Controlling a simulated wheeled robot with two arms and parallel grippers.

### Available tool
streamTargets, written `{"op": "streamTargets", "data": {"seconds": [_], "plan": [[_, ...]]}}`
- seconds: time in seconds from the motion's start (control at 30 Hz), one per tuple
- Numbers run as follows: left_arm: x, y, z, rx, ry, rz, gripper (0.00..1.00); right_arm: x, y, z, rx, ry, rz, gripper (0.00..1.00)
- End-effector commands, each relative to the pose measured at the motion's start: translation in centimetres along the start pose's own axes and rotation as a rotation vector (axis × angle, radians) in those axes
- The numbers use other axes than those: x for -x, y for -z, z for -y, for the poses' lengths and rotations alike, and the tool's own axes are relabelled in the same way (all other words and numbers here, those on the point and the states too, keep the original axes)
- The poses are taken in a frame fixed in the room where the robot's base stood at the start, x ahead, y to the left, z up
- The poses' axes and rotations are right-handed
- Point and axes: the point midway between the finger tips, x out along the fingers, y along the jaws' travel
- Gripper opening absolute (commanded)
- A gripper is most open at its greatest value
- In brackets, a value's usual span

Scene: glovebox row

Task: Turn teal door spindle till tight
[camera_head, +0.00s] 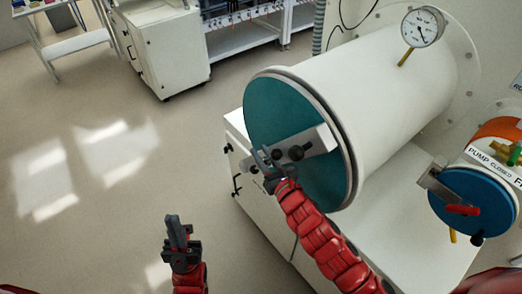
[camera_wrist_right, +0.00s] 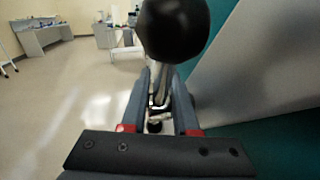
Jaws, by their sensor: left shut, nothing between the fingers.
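The teal door (camera_head: 270,108) closes the end of the large white cylinder. A pale metal crossbar (camera_head: 320,139) lies across it, with the spindle's dark hub and knob (camera_head: 295,153) at its left part. My right gripper (camera_head: 265,160) is at the spindle handle, in front of the door. In the right wrist view a black ball knob (camera_wrist_right: 172,28) looms large beyond the fingertips. A shiny metal piece shows between the right fingers (camera_wrist_right: 158,95); whether they grip it is unclear. My left gripper (camera_head: 177,230) is shut and empty, low and left of the door, over the floor.
A pressure gauge (camera_head: 422,27) stands on the white cylinder (camera_head: 390,75). A smaller blue door (camera_head: 478,203) with a red-handled latch is at the right, below a pump label. White cabinets stand at the back. The floor at left is clear.

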Motion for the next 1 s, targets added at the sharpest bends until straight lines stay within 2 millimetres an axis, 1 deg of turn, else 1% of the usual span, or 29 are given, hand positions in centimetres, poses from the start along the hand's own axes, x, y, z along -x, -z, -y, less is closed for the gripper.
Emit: {"op": "streamTargets", "data": {"seconds": [0.1,0.37,0.5,0.53,1.0], "plan": [[-0.19,0.04,0.01,0.000,0.000,0.000,0.00,-0.46,-0.07,-0.13,-0.001,-0.002,0.001,0.28],[-0.16,0.03,0.01,0.000,0.000,0.000,0.00,-0.50,0.06,-0.09,-0.001,-0.001,0.000,0.28],[-0.15,0.02,0.01,0.000,0.000,0.000,0.00,-0.49,0.06,-0.09,-0.001,-0.001,0.000,0.03],[-0.15,0.03,0.01,0.000,0.000,0.000,0.00,-0.49,0.06,-0.08,-0.001,-0.001,0.000,0.00],[-0.15,0.02,0.01,0.000,0.000,0.000,0.00,-0.48,0.09,-0.08,-0.001,-0.001,-0.001,0.00]]}}
